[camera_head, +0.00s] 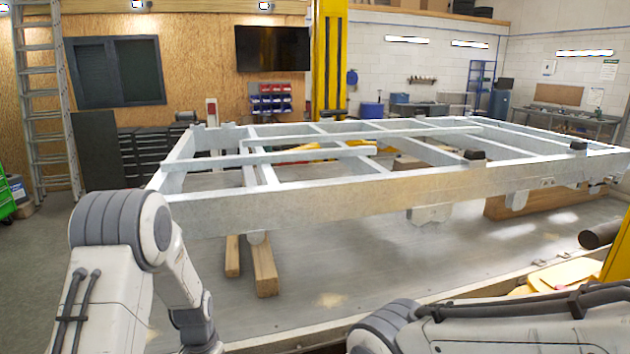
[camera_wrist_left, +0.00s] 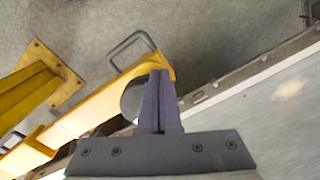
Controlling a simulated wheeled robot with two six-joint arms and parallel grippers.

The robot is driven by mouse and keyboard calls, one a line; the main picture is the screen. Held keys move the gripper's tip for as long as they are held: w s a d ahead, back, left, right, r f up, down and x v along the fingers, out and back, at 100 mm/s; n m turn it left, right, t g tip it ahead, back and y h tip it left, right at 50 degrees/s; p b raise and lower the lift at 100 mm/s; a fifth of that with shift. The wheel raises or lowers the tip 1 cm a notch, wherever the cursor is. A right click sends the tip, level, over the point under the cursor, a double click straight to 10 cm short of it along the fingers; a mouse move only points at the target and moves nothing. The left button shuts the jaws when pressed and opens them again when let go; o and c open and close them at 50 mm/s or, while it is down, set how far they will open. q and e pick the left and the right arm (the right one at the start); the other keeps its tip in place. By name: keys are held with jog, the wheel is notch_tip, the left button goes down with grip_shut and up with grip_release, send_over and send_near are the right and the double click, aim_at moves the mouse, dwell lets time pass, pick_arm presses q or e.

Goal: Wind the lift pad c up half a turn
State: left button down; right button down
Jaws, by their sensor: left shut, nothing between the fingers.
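In the left wrist view a dark round lift pad (camera_wrist_left: 131,100) sits by the end of a yellow lift arm (camera_wrist_left: 105,92). No letter shows on it, so I cannot tell that it is pad c. My left gripper (camera_wrist_left: 160,74) is shut and empty; its fingers cover the pad's right side. I cannot tell whether they touch it. A thin metal loop (camera_wrist_left: 131,40) stands out from the arm's upper edge. In the head view both grippers are out of the picture; my left arm reaches down at the lower left, my right arm lies across the lower right.
The grey trailer frame (camera_head: 330,205) spans the head view, with wooden beams (camera_head: 264,270) below it. A dark cylinder (camera_head: 600,235) and yellow metal parts (camera_head: 560,274) are at the right. A yellow post (camera_head: 329,60) stands behind. A pale edge (camera_wrist_left: 245,96) runs right of my gripper.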

pick_arm(q)
jog(key=shift+w+d, duration=0.1)
jog(key=shift+w, duration=0.05)
jog(key=shift+d, duration=0.25)
jog(key=shift+s+d, duration=0.25)
jog(key=shift+d, duration=0.25)
jog(key=shift+s+d, duration=0.25)
jog(key=shift+d, duration=0.25)
jog(key=shift+d+p, duration=0.35)
jog(key=shift+d, duration=0.35)
jog(key=shift+d, duration=0.15)
dwell(0.4)
notch_tip(320, 180, up, 6)
jog(key=p, duration=0.5)
jog(key=shift+s, duration=0.45)
